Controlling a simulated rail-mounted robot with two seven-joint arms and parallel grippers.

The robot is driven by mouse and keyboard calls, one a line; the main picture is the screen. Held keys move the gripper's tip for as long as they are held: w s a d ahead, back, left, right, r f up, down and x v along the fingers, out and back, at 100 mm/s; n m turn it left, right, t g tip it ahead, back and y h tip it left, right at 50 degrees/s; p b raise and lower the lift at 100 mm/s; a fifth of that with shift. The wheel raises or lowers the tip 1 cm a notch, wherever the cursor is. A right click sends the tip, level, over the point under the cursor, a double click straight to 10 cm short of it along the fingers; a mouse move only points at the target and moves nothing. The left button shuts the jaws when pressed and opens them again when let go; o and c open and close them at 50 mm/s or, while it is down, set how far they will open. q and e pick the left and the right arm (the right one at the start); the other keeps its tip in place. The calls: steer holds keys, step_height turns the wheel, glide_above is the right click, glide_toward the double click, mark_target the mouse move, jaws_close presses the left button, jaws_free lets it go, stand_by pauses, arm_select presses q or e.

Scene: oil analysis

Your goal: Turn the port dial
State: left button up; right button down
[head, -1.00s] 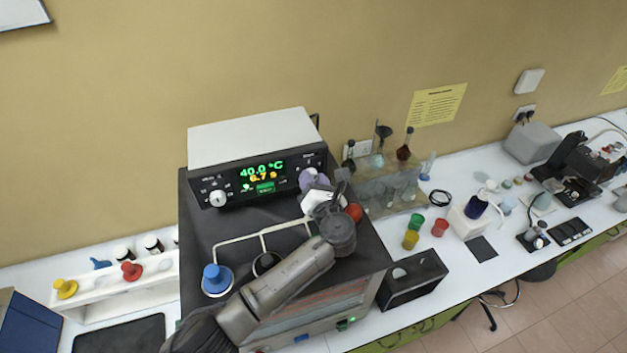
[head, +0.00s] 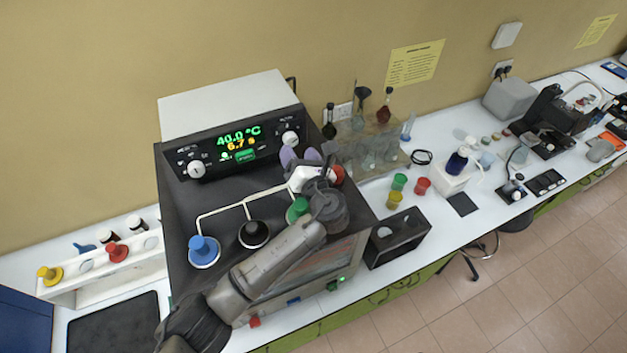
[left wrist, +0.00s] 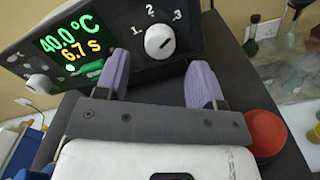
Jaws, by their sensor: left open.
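The port dial (head: 290,138) is a white round knob at the right end of the black front panel. It shows close up in the left wrist view (left wrist: 160,41), with "1", a "2"-like mark and "3" around it and a pointer line on its face. My left gripper (head: 299,157) has purple fingertips, spread apart just in front of and below the dial. In the left wrist view the gripper (left wrist: 160,76) straddles the dial's line with one finger to each side, clear of the knob. The right gripper is not in view.
A second white knob (head: 196,169) and a green display (head: 238,138) reading 40.0 °C and 6.7 s share the panel. A red cap (left wrist: 265,133) is close beside the gripper's right side. Blue (head: 204,249) and green (head: 297,209) stoppers stand on the black top.

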arm_select(q)
steer(key=b+v, duration=0.2)
steer(key=v, duration=0.7)
steer(key=shift+s, duration=0.4)
steer(key=shift+d, duration=0.1)
